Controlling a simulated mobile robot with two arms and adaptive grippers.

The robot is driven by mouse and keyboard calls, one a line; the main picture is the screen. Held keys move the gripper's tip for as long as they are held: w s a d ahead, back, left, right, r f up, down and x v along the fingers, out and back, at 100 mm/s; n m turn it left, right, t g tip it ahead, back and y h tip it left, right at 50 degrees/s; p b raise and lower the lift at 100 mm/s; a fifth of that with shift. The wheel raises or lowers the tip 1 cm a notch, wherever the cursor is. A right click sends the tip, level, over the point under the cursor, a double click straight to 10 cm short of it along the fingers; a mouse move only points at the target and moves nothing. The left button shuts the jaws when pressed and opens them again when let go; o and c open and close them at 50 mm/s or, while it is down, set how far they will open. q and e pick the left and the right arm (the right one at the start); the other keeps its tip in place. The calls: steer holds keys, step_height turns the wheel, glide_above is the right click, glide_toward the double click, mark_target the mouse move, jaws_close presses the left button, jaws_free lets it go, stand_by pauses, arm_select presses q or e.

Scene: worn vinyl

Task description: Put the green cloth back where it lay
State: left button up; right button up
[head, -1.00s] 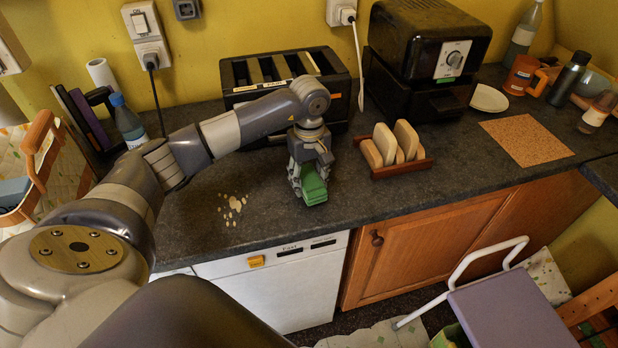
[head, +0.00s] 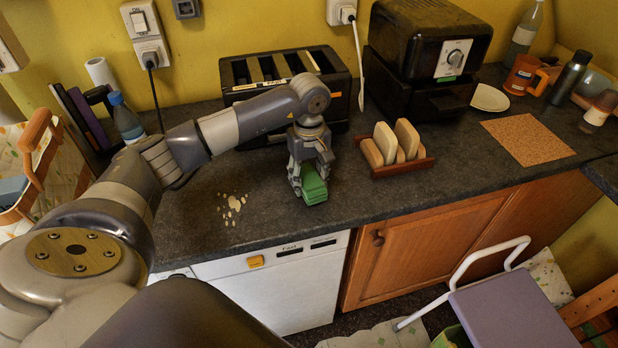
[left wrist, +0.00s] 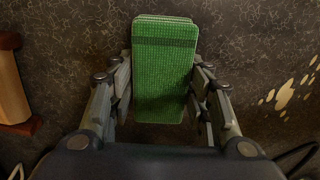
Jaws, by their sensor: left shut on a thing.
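The green cloth (head: 313,186) is a folded block held in my left gripper (head: 309,180), over the dark worktop (head: 262,205) near its front edge. In the left wrist view the cloth (left wrist: 164,75) sits between the two fingers of the left gripper (left wrist: 163,95), which are shut on its sides. I cannot tell whether the underside of the cloth touches the worktop. My right gripper is not in view.
Pale crumbs or spots (head: 233,205) lie on the worktop left of the cloth. A wooden rack with bread slices (head: 394,162) stands close on the right. A black toaster (head: 285,75) is behind. A cork mat (head: 527,140) lies farther right.

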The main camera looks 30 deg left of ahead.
arm_select(q)
steer(key=shift+f+b, duration=0.6)
steer(key=shift+f, duration=0.05)
stand_by(0.8)
steer(key=o, duration=1)
steer(key=shift+o, duration=0.2)
steer(key=shift+r+p, duration=2.2)
steer(key=shift+r, duration=1.85)
steer(key=shift+r, duration=0.1)
step_height(320, 180, up, 12)
